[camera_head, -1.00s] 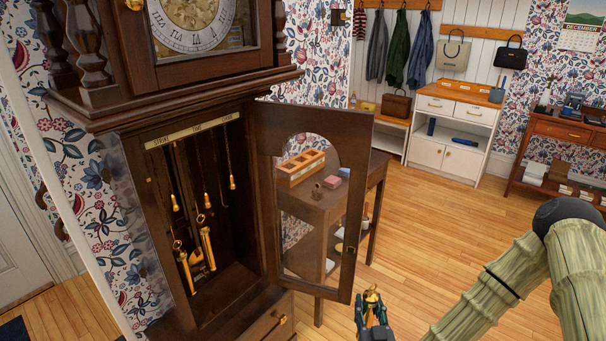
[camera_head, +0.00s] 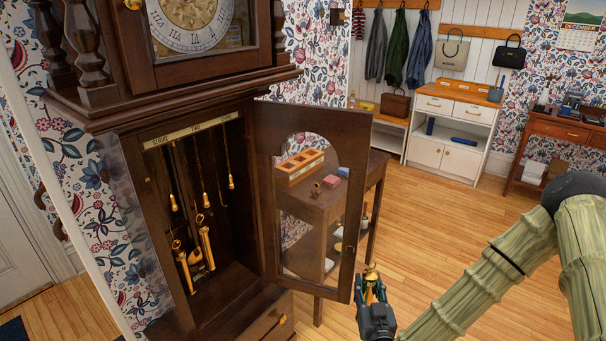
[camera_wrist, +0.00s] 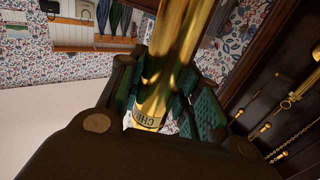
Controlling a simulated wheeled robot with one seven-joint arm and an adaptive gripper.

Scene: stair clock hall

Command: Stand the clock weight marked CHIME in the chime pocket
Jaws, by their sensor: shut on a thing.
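My gripper (camera_head: 374,297) is shut on a brass clock weight (camera_head: 371,273), low in front of the open clock door. In the wrist view, the weight (camera_wrist: 158,88) is a shiny cylinder between green finger pads, with the letters "CHI" readable on a band near one end. A wooden block with several square pockets (camera_head: 300,170) stands on a small side table, seen through the door's glass. Its front label is too small to read, so I cannot tell which pocket is the chime pocket.
The clock door (camera_head: 350,225) stands open between my gripper and the case. Inside the tall clock case (camera_head: 245,280) are brass weights (camera_head: 206,247) and chains under a label rail (camera_head: 190,131). The side table (camera_head: 325,207) also holds small items. The wood floor (camera_head: 440,220) is clear.

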